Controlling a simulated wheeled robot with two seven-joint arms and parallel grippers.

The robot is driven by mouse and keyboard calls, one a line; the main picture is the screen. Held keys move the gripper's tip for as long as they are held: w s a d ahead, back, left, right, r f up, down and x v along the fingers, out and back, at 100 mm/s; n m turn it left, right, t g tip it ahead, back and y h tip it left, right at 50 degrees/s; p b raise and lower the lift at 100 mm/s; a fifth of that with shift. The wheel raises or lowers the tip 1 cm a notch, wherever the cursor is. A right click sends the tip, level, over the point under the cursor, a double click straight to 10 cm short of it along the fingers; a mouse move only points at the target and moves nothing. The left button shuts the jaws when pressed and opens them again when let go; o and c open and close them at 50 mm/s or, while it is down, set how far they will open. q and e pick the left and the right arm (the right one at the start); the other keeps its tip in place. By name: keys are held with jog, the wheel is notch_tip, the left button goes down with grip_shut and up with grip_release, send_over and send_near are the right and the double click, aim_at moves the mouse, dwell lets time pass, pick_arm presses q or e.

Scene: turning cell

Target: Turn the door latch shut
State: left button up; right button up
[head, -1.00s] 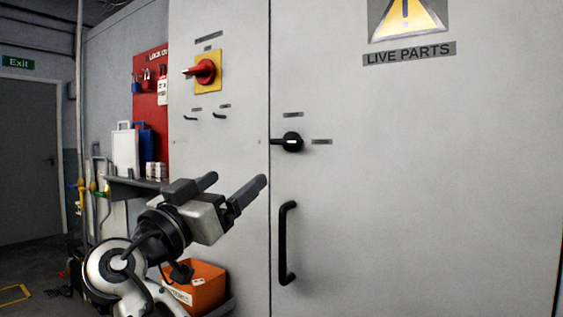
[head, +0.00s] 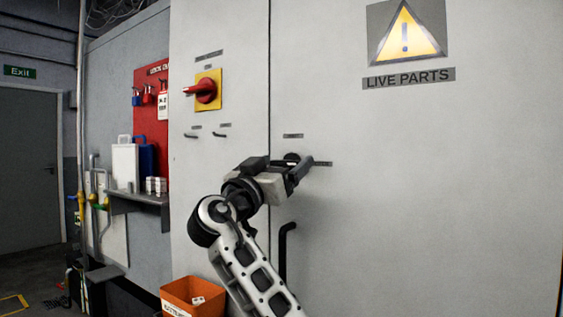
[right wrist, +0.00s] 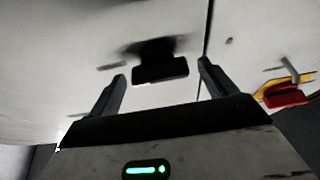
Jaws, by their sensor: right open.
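The black door latch (head: 291,157) is on the grey cabinet door, just right of the door seam. In the head view my right gripper (head: 300,167) covers most of it, so its handle angle is hard to read there. In the right wrist view the dark latch (right wrist: 160,70) shows ahead, framed between the two spread fingers, with clear gaps on both sides. The gripper is open and holds nothing. I cannot tell whether the fingertips reach past the handle. My left gripper is out of view.
A black door handle (head: 283,250) is below, partly behind my right arm. A red rotary switch (head: 205,91) on a yellow plate is at upper left. An orange bin (head: 190,297) and a shelf (head: 140,198) stand left.

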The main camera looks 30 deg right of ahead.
jog(key=shift+d, duration=0.15)
jog(key=c, duration=1)
